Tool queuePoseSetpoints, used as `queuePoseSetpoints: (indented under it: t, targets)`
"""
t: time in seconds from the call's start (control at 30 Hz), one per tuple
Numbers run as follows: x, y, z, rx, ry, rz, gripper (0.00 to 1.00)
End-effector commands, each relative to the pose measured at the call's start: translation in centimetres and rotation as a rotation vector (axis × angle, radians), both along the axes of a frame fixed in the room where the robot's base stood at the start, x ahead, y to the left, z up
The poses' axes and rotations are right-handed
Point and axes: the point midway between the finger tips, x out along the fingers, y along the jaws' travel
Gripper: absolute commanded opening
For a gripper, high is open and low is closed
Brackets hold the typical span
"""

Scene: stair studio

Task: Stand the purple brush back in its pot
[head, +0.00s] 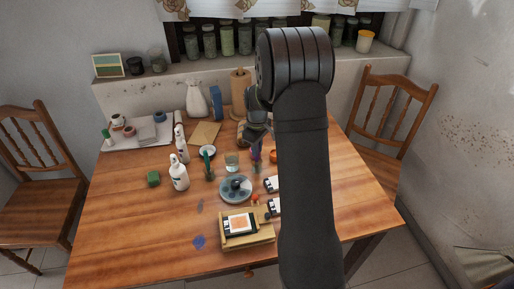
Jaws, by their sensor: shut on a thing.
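The purple brush (255,152) is upright below my gripper (257,135), near the middle of the table. My gripper is shut on its upper part. Its lower end is by a small dark shape that may be a pot; I cannot tell whether the brush is inside it or in front of it. A green brush (207,158) stands in a small pot (209,173) to the left. My arm hides much of the table's right side.
White bottles (179,176) stand left on the wooden table (120,215). A glass (232,161) and a round grey plate (235,196) are near the brush. A wooden tray (246,240) lies in front. A paper roll (240,90) stands behind. The left front is clear.

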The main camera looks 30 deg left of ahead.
Motion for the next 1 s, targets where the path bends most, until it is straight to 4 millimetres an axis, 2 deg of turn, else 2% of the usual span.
queuePoseSetpoints:
  t: [0.13, 0.17, 0.27, 0.53, 0.67, 0.77, 1.0]
  targets:
    - [0.0, 0.0, -0.3, -0.001, 0.001, 0.0, 0.0]
    - [0.0, 0.0, -0.4, 0.0, 0.0, 0.0, 0.17]
    - [0.0, 0.0, -0.3, 0.0, 0.0, 0.0, 0.36]
    - [0.0, 0.0, -0.3, 0.0, 0.0, 0.0, 0.36]
    - [0.0, 0.0, 0.6, 0.002, -0.002, 0.0, 0.36]
    - [0.1, 0.0, 2.1, 0.002, -0.002, 0.0, 0.36]
    - [0.1, 0.0, 7.4, 0.002, -0.003, 0.0, 0.36]
